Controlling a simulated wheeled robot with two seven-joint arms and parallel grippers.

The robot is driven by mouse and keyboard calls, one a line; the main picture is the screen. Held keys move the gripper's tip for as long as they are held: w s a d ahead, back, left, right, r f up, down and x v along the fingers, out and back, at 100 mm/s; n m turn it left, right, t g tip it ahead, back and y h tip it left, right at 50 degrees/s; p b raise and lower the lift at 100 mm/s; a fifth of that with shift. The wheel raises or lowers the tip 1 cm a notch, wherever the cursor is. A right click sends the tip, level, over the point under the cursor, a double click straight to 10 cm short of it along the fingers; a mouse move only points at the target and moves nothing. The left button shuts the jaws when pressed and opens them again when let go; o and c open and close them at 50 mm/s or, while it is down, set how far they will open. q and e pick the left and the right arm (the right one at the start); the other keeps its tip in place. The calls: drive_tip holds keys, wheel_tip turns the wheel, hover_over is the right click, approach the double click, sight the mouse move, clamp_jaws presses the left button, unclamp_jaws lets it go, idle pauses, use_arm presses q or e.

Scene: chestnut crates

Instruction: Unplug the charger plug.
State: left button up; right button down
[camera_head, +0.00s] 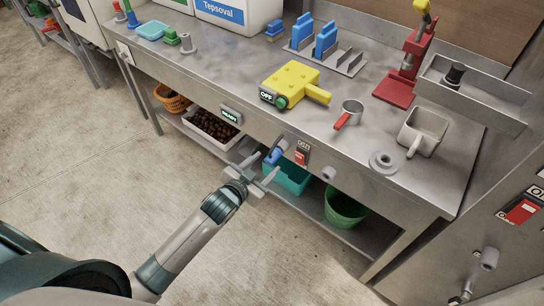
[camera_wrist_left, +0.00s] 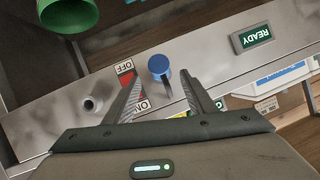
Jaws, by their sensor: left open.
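The blue charger plug (camera_head: 273,156) sits at the front panel of the metal workbench, left of a red ON/OFF switch (camera_head: 301,157). The plug's round blue end also shows in the left wrist view (camera_wrist_left: 159,66), with a dark stem below it. My left gripper (camera_head: 263,170) is open in front of the panel, close to the plug. In the left wrist view its two fingertips (camera_wrist_left: 160,80) stand on either side of the plug, with gaps on both sides. The left finger partly covers the switch. My right gripper is in neither view.
A green READY display (camera_head: 231,115) is left of the plug. A grey round fitting (camera_head: 328,173) is to its right. A teal bin (camera_head: 290,179) and a green bucket (camera_head: 345,209) stand on the lower shelf. A yellow device (camera_head: 290,84) lies on the benchtop.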

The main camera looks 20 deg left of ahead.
sight(269, 161)
use_arm(q)
drive_tip(key=x, duration=0.4)
drive_tip(key=shift+w+d+f, duration=0.1)
drive_tip(key=shift+w, duration=0.3)
drive_tip(key=shift+w+f, duration=0.2)
drive_tip(key=shift+w, duration=0.2)
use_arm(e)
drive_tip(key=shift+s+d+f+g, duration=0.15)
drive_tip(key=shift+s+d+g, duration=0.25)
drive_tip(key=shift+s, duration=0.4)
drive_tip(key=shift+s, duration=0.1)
use_arm(q)
clamp_jaws()
drive_tip(key=shift+s+p, duration=0.3)
drive_tip(key=shift+p, duration=0.2)
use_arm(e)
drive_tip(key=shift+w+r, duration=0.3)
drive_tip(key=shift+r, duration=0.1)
use_arm(q)
drive_tip(key=shift+s, duration=0.15)
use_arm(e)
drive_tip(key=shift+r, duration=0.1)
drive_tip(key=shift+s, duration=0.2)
